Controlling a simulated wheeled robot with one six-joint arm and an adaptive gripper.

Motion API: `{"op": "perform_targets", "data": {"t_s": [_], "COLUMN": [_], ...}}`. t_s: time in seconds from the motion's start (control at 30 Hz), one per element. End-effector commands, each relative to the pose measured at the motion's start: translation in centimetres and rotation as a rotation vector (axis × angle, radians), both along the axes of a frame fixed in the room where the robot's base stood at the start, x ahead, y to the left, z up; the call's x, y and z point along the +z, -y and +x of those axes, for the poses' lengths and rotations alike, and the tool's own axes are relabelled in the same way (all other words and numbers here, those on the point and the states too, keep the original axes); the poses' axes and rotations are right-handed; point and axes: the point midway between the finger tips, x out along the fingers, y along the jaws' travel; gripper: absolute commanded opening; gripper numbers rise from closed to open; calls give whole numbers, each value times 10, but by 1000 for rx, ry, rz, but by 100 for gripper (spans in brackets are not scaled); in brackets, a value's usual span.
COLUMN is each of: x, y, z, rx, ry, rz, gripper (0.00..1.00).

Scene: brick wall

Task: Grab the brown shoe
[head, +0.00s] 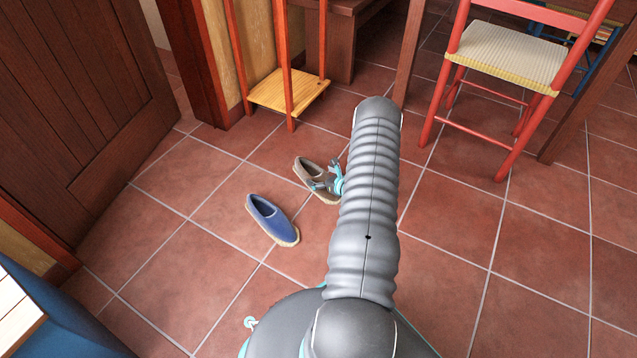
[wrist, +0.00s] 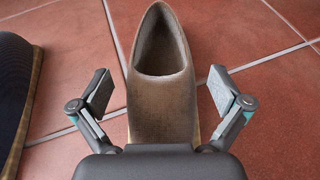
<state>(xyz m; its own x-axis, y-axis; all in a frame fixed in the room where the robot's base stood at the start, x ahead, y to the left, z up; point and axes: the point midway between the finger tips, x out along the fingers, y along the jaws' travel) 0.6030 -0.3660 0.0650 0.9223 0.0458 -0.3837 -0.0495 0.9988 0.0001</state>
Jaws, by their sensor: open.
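The brown shoe (head: 309,170) is a grey-brown slip-on with a straw-coloured sole, lying on the tiled floor. In the head view my gripper (head: 332,183) is at its near end, and my arm hides part of the gripper. In the wrist view the brown shoe (wrist: 162,100) fills the middle, with its opening toward the top. My gripper (wrist: 162,95) is open, with one finger on each side of the shoe and a visible gap on both sides. The near tip of the shoe is hidden behind the gripper body.
A blue shoe (head: 270,217) lies left of the brown one; its dark side shows at the left in the wrist view (wrist: 14,90). A red chair (head: 510,52) stands at the right. A wooden stand (head: 290,92) is behind. A brown door (head: 80,100) is at the left.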

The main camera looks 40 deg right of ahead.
Motion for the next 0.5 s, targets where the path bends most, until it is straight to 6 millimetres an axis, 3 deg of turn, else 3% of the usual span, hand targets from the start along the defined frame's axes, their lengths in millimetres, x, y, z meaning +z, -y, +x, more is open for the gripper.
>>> {"op": "perform_targets", "data": {"t_s": [0.1, 0.37, 0.5], "x": [-4, -4, -4], "y": [0, 0, 0], "z": [9, 11, 11], "rx": [-1, -1, -1], "ry": [1, 1, 1], "rz": [1, 1, 1], "gripper": [100, 100, 68]}}
